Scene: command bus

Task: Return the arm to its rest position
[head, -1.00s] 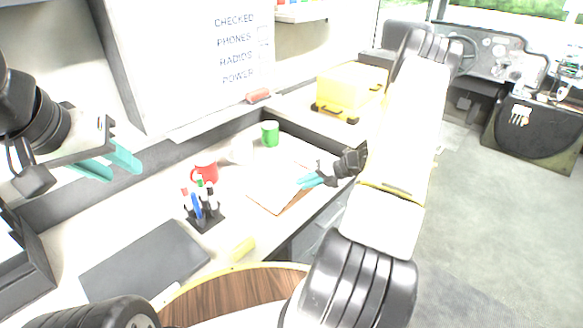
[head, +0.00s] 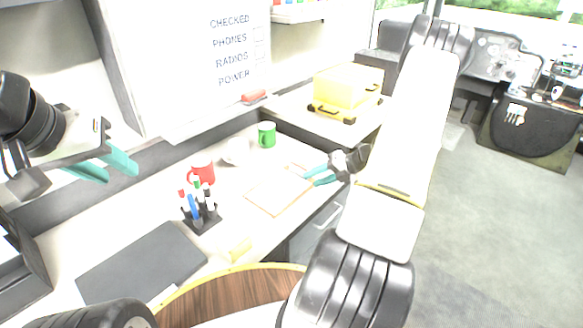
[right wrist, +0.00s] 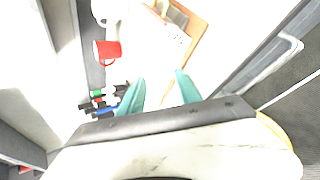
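My left gripper (head: 112,166) is at the left of the head view, in front of the whiteboard wall. Its teal fingers are apart and nothing shows between them. My right gripper (head: 318,175) is over the desk's front edge, near the clipboard (head: 272,194). Its teal fingers are apart and empty; they also show in the right wrist view (right wrist: 160,88). The clipboard lies on the desk, partly visible at the top of the right wrist view (right wrist: 198,32).
A red mug (head: 203,172), a green mug (head: 267,134), a white mug (head: 236,151) and a pen holder (head: 202,218) with several markers stand on the desk. A dark flat pad (head: 142,264) lies front left. A yellow case (head: 346,88) is at the back. The floor at right is clear.

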